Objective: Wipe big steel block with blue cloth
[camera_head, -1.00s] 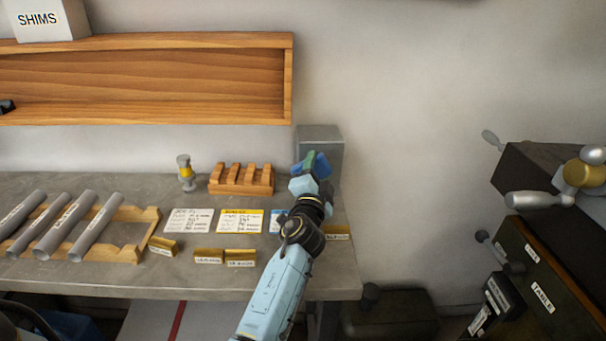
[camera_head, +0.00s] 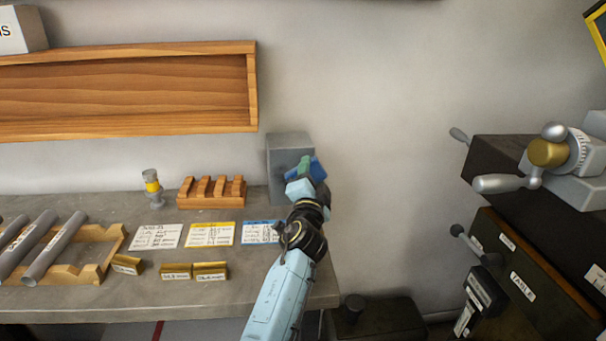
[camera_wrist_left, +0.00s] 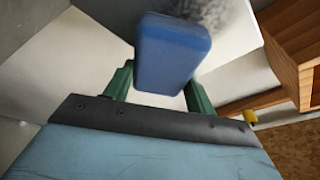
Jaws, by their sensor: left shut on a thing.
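The big steel block (camera_head: 288,152) is a grey box at the back right end of the workbench, against the wall. My left gripper (camera_head: 306,168) is in front of its right part and hides some of it. The gripper is shut on the blue cloth (camera_head: 318,168), a thick blue pad that also shows between the green fingers in the left wrist view (camera_wrist_left: 172,52). A dark speckled smudge (camera_wrist_left: 207,12) shows beyond the pad there. I cannot tell whether the cloth touches the block. My right gripper is out of view.
A wooden slotted rack (camera_head: 211,193), a yellow-banded grey piece (camera_head: 152,188), cards (camera_head: 210,234) and brass blocks (camera_head: 210,271) are on the bench (camera_head: 80,185). Grey tubes (camera_head: 55,248) lie left. A wooden shelf (camera_head: 130,95) hangs above. A machine (camera_head: 540,160) stands right.

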